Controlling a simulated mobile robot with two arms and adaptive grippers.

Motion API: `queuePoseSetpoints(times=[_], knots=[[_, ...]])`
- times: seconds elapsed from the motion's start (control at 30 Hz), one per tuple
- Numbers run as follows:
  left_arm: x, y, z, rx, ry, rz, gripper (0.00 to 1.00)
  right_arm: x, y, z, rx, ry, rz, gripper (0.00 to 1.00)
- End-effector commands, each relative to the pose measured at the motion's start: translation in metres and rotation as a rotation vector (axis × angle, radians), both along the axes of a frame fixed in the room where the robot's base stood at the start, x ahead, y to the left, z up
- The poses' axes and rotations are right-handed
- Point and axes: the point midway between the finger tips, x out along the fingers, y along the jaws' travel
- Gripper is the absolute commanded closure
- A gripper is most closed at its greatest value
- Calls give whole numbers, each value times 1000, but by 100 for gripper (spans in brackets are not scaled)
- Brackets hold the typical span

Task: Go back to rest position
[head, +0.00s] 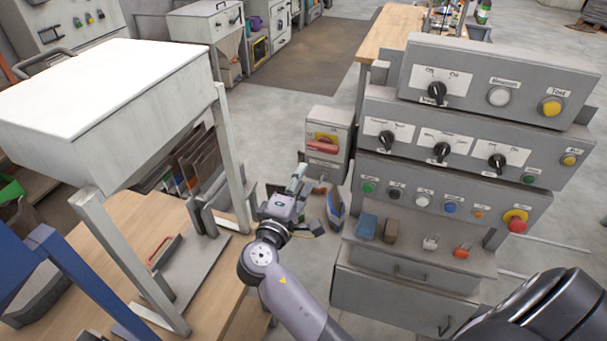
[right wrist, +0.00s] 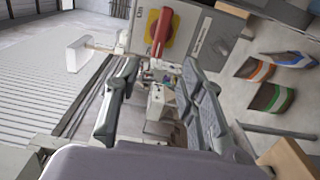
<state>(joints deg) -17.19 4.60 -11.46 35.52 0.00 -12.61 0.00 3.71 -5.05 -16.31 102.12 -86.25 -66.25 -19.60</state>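My right gripper (head: 306,181) is in the middle of the head view, over the gap between the wooden bench and the control panel. In the right wrist view, the right gripper (right wrist: 160,72) has its two dark fingers apart with nothing held between them. Ahead of it is a grey switch box with a red handle on a yellow plate (head: 323,144); the red handle also shows in the right wrist view (right wrist: 161,32). The fingers look apart from the box. My left gripper is not in view.
The grey control panel (head: 470,86) with knobs and buttons stands close on the right, above a drawer cabinet (head: 395,297). A white-topped metal frame (head: 95,80) stands on the wooden bench (head: 110,240) at left. Open floor (head: 275,110) lies behind.

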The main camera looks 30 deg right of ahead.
Motion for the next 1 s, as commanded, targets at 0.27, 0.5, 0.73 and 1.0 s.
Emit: queuePoseSetpoints(times=[0.27, 0.5, 0.73, 1.0], knots=[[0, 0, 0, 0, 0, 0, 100, 0, 0, 0, 0, 0, 0, 63], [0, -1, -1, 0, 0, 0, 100, 2, 2, -11, 9, 17, 14, 63], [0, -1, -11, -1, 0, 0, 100, 9, 20, -134, 140, 198, 150, 63], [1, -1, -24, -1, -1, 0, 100, -45, 48, -333, 459, 460, 275, 63]])
